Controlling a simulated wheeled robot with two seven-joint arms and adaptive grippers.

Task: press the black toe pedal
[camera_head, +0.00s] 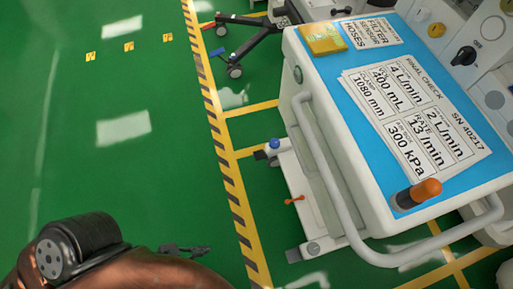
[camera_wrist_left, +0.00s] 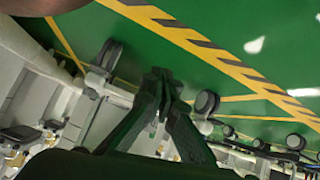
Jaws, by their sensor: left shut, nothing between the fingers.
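The white cart (camera_head: 325,165) stands right of the striped floor line. I cannot tell whether this block is the black toe pedal or a wheel part. My left gripper (camera_head: 205,251) is low over the green floor, left of the base and apart from it. Its dark fingers are together and empty, also in the left wrist view (camera_wrist_left: 160,76). My right gripper is out of view.
A push handle (camera_head: 340,225) juts from the cart's left side. A black wheeled stand (camera_head: 245,45) is farther back. In the left wrist view, casters (camera_wrist_left: 207,102) lie beyond the fingers. The green floor left of the striped line (camera_head: 222,165) is mostly clear.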

